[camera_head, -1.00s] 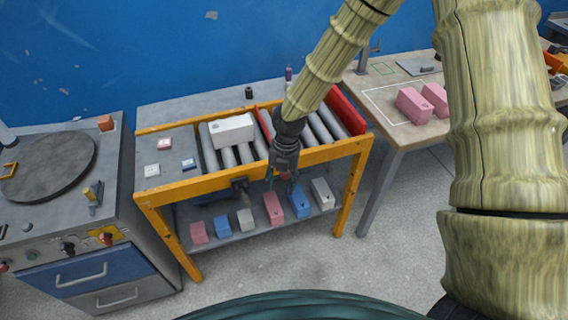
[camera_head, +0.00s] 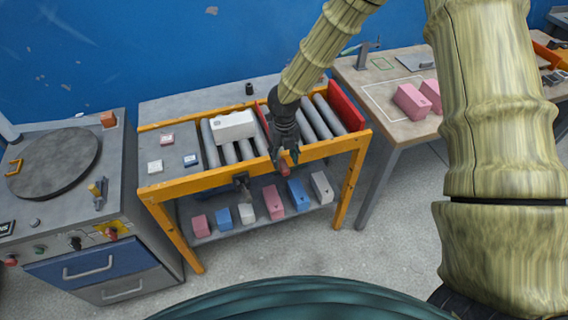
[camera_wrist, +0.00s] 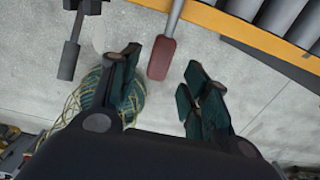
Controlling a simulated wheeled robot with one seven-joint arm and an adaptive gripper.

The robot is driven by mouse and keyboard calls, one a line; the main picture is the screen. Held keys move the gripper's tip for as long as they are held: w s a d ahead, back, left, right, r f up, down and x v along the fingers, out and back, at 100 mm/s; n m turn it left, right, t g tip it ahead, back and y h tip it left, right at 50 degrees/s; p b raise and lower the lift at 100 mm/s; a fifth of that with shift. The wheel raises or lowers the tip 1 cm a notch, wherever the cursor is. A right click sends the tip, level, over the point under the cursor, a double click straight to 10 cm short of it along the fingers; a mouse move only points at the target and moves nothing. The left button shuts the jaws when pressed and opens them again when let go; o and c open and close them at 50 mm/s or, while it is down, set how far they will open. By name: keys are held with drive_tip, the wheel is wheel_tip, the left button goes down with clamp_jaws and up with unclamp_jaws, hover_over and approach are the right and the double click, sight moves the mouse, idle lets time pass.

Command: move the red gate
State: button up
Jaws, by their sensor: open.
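The red gate (camera_head: 262,113) is a thin upright red strip across the roller bed, right of the white box; my arm partly hides it. A red handle (camera_wrist: 161,58) on a grey rod sticks out from the yellow front rail. It also shows below my gripper in the head view (camera_head: 284,169). I cannot see how the handle joins the gate. My gripper (camera_head: 286,157) is open at the front rail. In the wrist view, the handle lies between and just beyond the open fingertips (camera_wrist: 160,78); contact cannot be told.
A white box (camera_head: 233,125) rests on the rollers. A red end plate (camera_head: 346,107) closes the right end. A dark lever (camera_head: 241,180) hangs from the yellow front rail (camera_head: 205,182). Several pink, blue and white blocks stand on the lower shelf. Floor in front is clear.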

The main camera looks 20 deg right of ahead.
sight(284, 165)
drive_tip(key=shift+f+p, duration=0.35)
drive_tip(key=shift+f, duration=1.85)
clamp_jaws()
